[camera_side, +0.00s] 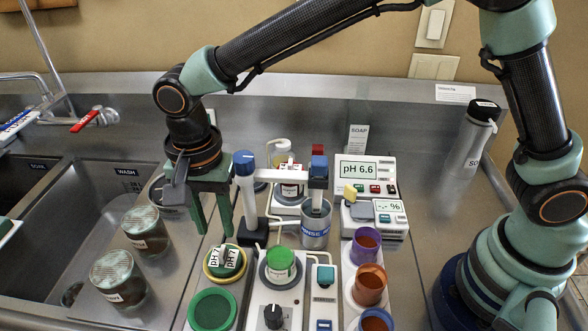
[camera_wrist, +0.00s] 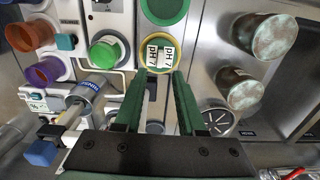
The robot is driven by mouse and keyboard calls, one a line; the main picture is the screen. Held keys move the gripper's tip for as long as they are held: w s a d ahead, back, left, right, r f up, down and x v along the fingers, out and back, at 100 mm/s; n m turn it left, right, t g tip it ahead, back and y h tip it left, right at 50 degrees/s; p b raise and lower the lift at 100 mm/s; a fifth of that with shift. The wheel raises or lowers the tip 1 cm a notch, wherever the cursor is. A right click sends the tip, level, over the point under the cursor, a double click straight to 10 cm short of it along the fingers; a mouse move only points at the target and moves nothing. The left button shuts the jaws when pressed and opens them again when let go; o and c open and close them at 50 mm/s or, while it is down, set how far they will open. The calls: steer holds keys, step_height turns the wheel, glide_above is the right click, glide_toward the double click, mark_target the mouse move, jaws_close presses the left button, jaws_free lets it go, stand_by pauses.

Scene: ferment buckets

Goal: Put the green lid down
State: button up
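My gripper (camera_side: 214,232) has two green fingers standing apart with nothing between them. It hangs above and just behind a round dish (camera_side: 212,256) with a yellow rim holding pH 7 packets. In the wrist view the fingertips (camera_wrist: 159,75) point at that dish (camera_wrist: 157,35). A green lid (camera_side: 281,258) sits level on a small jar on the grey device, right of my gripper; it also shows in the wrist view (camera_wrist: 104,52). A flat green disc (camera_side: 212,309) lies at the front, apart from my gripper; I cannot tell whether it is a lid.
A blue-topped probe stand (camera_side: 246,190) and a rinse cup (camera_side: 316,223) stand close right of my gripper. Purple (camera_side: 365,243) and orange (camera_side: 369,284) cups are farther right. Two jars (camera_side: 146,231) (camera_side: 117,280) stand left, by the sink (camera_side: 75,200).

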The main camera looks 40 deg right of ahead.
mark_target(222, 250)
step_height(222, 250, up, 6)
steer(key=d+r+n+t+y, duration=0.1)
steer(key=d+r+n, duration=0.15)
steer(key=d, duration=0.55)
steer(key=d+r+n+t, duration=0.1)
steer(key=d+r, duration=0.3)
steer(key=d, duration=0.4)
steer(key=s+d+f+n+t+h, duration=0.1)
steer(key=s+d+n+t, duration=0.2)
steer(key=d, duration=1.1)
steer(key=s+n, duration=0.2)
steer(key=s, duration=0.1)
steer(key=shift+s+d+t, duration=0.2)
steer(key=shift+d+t, duration=0.1)
steer(key=shift+n, duration=0.25)
